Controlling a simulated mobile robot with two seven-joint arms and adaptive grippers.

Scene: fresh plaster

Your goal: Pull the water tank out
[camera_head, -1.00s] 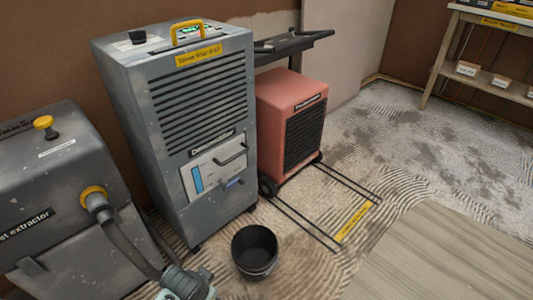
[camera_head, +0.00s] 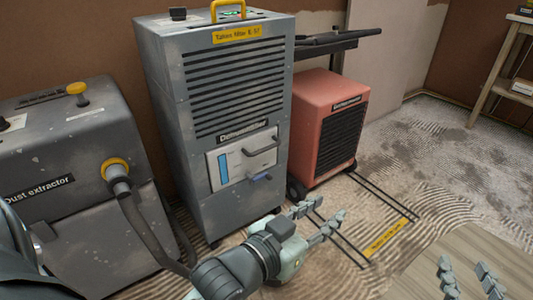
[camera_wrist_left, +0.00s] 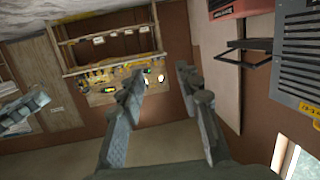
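The water tank (camera_head: 236,163) is a pale front panel low on the tall grey dehumidifier (camera_head: 180,130), with a blue level strip and a dark handle (camera_head: 262,152). It looks flush in the cabinet. My left gripper (camera_head: 329,209) is open and empty, in front of and to the right of the tank, apart from it. Its spread fingers show in the left wrist view (camera_wrist_left: 160,76), with the dehumidifier's grille (camera_wrist_left: 298,60) at the right edge. My right gripper (camera_head: 465,266) is open and empty at the bottom right.
A grey dust extractor (camera_head: 75,180) with a hose stands left. A red dehumidifier (camera_head: 320,125) stands right. A yellow-labelled floor frame (camera_head: 390,238) lies before it. A wooden board (camera_head: 480,250) is at the lower right. Shelving (camera_head: 490,75) stands at the back right.

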